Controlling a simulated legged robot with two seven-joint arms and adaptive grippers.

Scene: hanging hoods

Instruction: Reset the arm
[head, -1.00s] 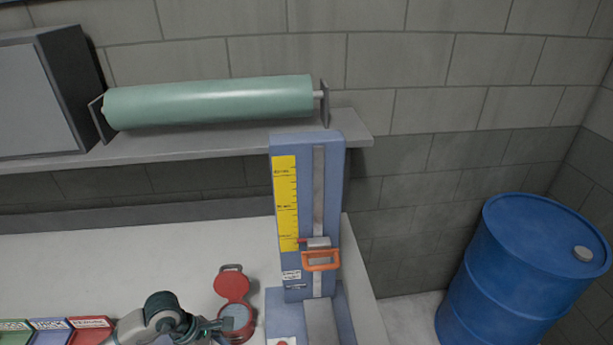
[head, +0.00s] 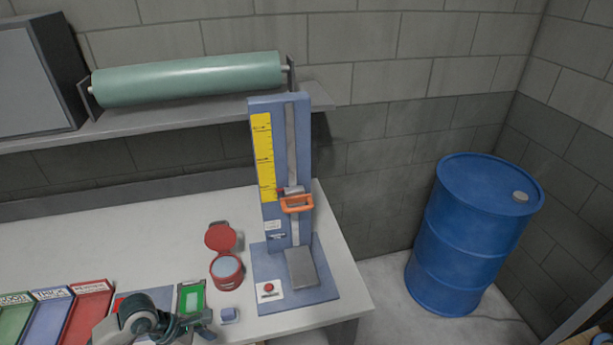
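My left gripper (head: 207,325) is low in the head view, with its grey and teal arm coming in from the bottom left. Its two fingers look spread apart, with nothing visible between them. My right gripper is not in view. A blue upright device (head: 322,288) stands on the table, with a yellow scale (head: 263,160) and an orange handle (head: 297,204) low on its rail.
A red round container (head: 227,268) stands open, left of the device. Green, blue and red trays (head: 88,305) lie at the lower left. A shelf (head: 150,123) with a green roll (head: 188,79) hangs above. A blue barrel (head: 470,240) stands at right. The table's (head: 110,235) back left is clear.

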